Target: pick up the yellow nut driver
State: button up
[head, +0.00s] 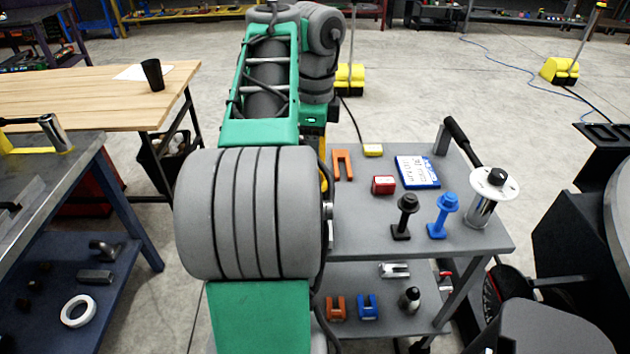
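I cannot make out a yellow nut driver for certain. A small curved yellow part (324,177) shows at the right edge of my arm, above the grey cart (355,237); most of it is hidden and I cannot tell what it is. A small yellow block (373,150) lies at the cart's back edge. My green and grey arm fills the middle of the head view and covers the cart's left side. My gripper is hidden behind it, so its fingers and anything in them do not show.
On the cart's top are an orange fork-shaped part (343,164), a red block (383,185), a blue-and-white box (417,171), black (405,217) and blue (443,215) bolt-like parts and a white-topped cylinder (490,195). A wooden table (80,95) stands left; dark machinery (575,240) stands right.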

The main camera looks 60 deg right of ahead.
jog(key=shift+r, duration=0.1)
grip_shut()
dwell(0.5)
